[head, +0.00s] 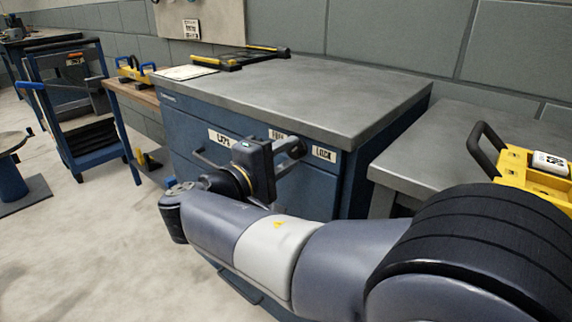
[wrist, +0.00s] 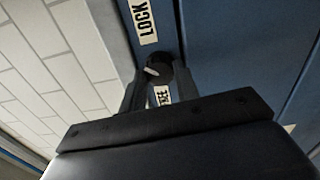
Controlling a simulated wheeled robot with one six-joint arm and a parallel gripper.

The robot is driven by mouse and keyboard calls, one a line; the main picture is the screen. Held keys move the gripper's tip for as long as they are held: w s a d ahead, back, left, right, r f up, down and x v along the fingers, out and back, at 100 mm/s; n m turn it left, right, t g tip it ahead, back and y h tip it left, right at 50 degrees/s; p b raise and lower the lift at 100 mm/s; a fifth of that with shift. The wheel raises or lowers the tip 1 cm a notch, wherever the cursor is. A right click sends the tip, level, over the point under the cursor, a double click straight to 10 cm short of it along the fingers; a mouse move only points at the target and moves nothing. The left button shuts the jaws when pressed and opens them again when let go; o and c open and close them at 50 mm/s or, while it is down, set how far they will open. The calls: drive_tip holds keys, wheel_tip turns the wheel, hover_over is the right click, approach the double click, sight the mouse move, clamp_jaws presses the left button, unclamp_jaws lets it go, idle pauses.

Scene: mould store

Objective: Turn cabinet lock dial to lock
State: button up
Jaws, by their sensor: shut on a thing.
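The blue cabinet (head: 350,185) has a grey top, and its front carries a LOCK label (head: 324,154) and a partly covered label that seems to read FREE (head: 277,134). In the wrist view the dark round lock dial (wrist: 158,68) sits between the LOCK label (wrist: 146,20) and the other label (wrist: 162,95). A pale pointer mark on it lies on its left side, toward neither label clearly. My gripper (head: 292,147) reaches the cabinet front and is shut on the dial; its fingers (wrist: 157,82) stand either side of it. In the head view the gripper hides the dial.
A grey bench (head: 430,150) with a yellow, black-handled case (head: 535,175) stands at the right. A black and yellow frame (head: 245,57) lies on the cabinet top. A blue trolley (head: 75,100) and a wooden bench (head: 135,93) stand left. The floor in front left is clear.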

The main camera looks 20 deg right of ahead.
drive_tip(key=shift+m+b, duration=0.35)
drive_tip(key=shift+m, duration=0.25)
drive_tip(key=o, duration=1)
drive_tip(key=shift+a, duration=0.1)
drive_tip(key=p+v, duration=0.3)
drive_tip(key=v, duration=0.7)
drive_tip(key=shift+s+a, duration=0.3)
drive_tip(key=shift+d, duration=0.1)
drive_tip(key=b+x, duration=0.3)
drive_tip(key=x, duration=0.7)
drive_tip(key=shift+w+d, duration=0.3)
drive_tip(key=shift+a, duration=0.1)
